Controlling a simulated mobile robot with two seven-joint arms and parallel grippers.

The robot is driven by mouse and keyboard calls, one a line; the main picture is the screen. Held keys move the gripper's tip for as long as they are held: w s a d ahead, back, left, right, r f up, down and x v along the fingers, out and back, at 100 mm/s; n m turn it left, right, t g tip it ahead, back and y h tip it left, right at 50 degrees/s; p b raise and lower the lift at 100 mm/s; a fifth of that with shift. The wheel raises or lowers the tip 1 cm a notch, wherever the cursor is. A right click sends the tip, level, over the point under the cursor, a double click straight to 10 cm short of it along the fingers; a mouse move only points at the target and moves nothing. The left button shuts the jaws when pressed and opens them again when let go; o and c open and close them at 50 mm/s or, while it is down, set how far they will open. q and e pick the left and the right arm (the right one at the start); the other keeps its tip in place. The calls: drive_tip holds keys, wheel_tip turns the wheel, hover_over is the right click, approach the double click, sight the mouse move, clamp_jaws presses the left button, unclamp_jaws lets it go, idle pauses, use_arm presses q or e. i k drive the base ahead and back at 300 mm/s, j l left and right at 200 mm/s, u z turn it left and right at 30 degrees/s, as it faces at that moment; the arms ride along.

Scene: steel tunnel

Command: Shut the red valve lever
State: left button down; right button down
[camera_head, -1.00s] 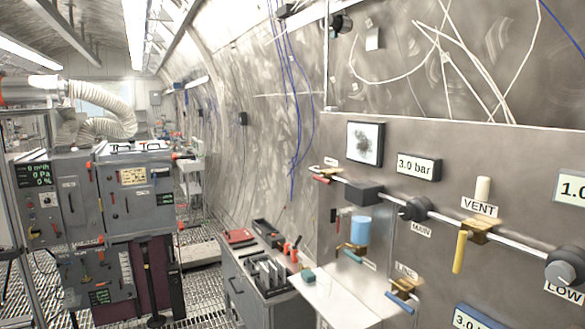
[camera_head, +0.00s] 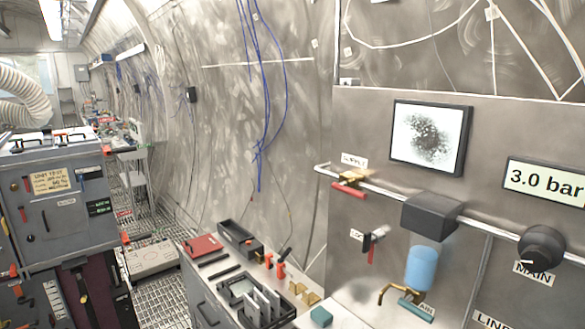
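A red valve lever (camera_head: 348,189) sits on a brass valve on the pipe at the left end of the wall panel, under a label that seems to read SUPPLY. The lever lies roughly along the pipe. A second, smaller red lever (camera_head: 371,253) hangs down below it, beside another small label. Neither of my grippers shows in the head view.
The pipe runs right past a dark box (camera_head: 431,215) to a black MAIN knob (camera_head: 541,246). A blue cylinder (camera_head: 421,268) and a brass tap stand below. A grey bench (camera_head: 207,296) with trays and tools juts out left of the panel. Grating floor (camera_head: 170,293) shows further left.

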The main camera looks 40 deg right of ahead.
sight(342, 186)
drive_tip(key=i+j+z, duration=0.25)
drive_tip(key=i+z, duration=0.25)
drive_tip(key=i+j+z, duration=0.3)
drive_tip(key=z, duration=0.15)
drive_tip(key=i+j+z, duration=0.25)
drive_tip(key=j+z, duration=0.25)
drive_tip(key=j, duration=0.15)
drive_tip(key=i+j+z, duration=0.2)
drive_tip(key=j+z, duration=0.25)
drive_tip(key=j, duration=0.15)
